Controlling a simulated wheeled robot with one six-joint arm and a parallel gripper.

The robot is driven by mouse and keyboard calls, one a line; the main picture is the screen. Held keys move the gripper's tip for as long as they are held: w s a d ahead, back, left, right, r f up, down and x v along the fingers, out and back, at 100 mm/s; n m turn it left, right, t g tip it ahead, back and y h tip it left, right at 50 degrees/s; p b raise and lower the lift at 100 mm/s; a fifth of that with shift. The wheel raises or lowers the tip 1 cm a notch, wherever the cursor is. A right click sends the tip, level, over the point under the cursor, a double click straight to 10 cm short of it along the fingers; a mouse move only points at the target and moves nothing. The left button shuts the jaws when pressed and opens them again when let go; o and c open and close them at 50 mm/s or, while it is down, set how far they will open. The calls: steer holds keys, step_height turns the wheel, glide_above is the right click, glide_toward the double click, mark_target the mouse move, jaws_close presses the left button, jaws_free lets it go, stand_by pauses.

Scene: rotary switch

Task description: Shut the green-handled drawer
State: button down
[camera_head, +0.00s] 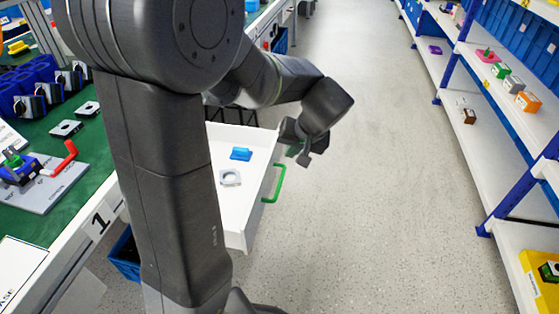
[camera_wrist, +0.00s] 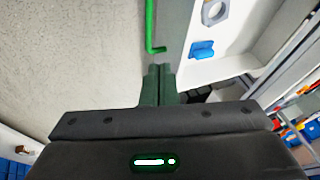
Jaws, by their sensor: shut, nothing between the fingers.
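The white drawer (camera_head: 253,200) is pulled out from under the workbench into the aisle. Its green handle (camera_head: 276,183) is on the front face, on the right side in the head view. The handle also shows at the top of the wrist view (camera_wrist: 150,30), beside the drawer front (camera_wrist: 176,35). My gripper (camera_head: 303,157) is shut and empty, beyond the handle near the drawer front's far end. In the wrist view the closed fingertips (camera_wrist: 159,70) are just below the handle's end. I cannot tell whether they touch the drawer front.
A blue part (camera_head: 241,153) and a grey ring-shaped part (camera_head: 230,177) lie in the drawer. The green-topped workbench (camera_head: 80,195) stands on the left. Shelves (camera_head: 490,100) line the right. The aisle floor (camera_head: 380,170) between them is clear.

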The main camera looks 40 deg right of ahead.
steer(key=s+d+r+t+b, duration=0.1)
steer(key=s+d+r+t, duration=0.1)
steer(key=s+d+r, duration=0.15)
steer(key=b, duration=0.3)
glide_toward(272, 158)
steer(key=f, duration=0.1)
steer(key=w+d+f, duration=0.1)
steer(key=f, duration=0.1)
steer(key=w+f, duration=0.1)
steer(key=shift+d+f, duration=0.2)
steer(key=shift+w+a, duration=0.45)
steer(key=shift+w, duration=0.2)
steer(key=w+a+p, duration=0.2)
steer(key=w+a, duration=1.5)
steer(key=w, duration=0.3)
steer(key=shift+p, duration=0.4)
